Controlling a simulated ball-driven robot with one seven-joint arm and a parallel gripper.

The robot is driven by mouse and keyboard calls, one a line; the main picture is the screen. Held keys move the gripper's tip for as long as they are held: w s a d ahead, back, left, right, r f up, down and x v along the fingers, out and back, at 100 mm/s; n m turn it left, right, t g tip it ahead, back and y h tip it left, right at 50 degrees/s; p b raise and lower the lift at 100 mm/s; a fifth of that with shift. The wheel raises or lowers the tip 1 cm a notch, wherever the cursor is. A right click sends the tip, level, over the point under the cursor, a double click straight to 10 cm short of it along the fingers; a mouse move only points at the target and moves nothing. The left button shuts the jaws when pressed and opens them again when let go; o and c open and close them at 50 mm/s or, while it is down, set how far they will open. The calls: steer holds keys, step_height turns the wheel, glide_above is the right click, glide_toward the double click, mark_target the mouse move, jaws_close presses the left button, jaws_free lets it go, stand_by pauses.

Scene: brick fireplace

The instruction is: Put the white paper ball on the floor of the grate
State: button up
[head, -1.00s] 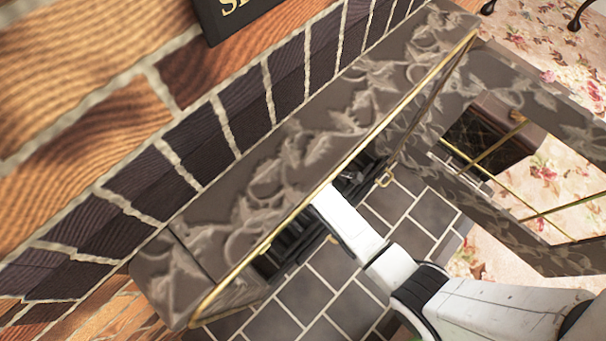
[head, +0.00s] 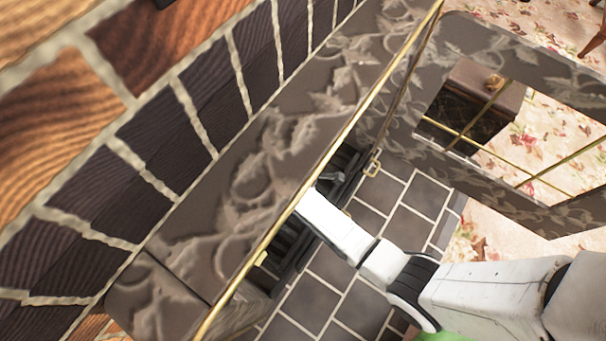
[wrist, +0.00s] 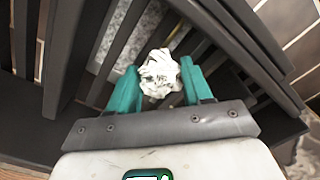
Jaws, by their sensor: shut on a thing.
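The white paper ball (wrist: 160,73) is crumpled and sits between the two teal fingers of my gripper (wrist: 159,82) in the wrist view. My gripper is shut on it. Dark bars of the grate (wrist: 232,38) lie around and beyond the ball, with a grey speckled surface showing between some of them. I cannot tell the ball's height above that surface. In the head view the grate (head: 288,243) shows as dark bars inside the fireplace opening, and my arm reaches in there. My gripper and the ball are hidden in that view.
The carved stone surround (head: 272,150) with a brass edge overhangs the opening. Grey hearth tiles (head: 355,303) lie in front. An open carved panel with brass-barred gaps (head: 500,58) stands at right. A brick wall (head: 130,140) rises at left.

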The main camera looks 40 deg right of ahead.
steer(key=o, duration=1)
steer(key=shift+f, duration=0.1)
step_height(320, 180, up, 12)
steer(key=p, duration=0.6)
steer(key=s+d+r+m, duration=0.2)
steer(key=s+r+m, duration=0.1)
steer(key=s+m, duration=0.1)
steer(key=s+d+r+m, duration=0.3)
steer(key=s+m, duration=0.1)
steer(key=s, duration=0.3)
steer(key=s+d+r+m+t, duration=0.1)
steer(key=s+d+r+m, duration=0.1)
steer(key=s+r+m, duration=0.2)
steer(key=shift+s+d+r+m, duration=0.15)
steer(key=shift+s+m, duration=0.45)
steer(key=shift+s, duration=0.4)
steer(key=shift+c, duration=0.3)
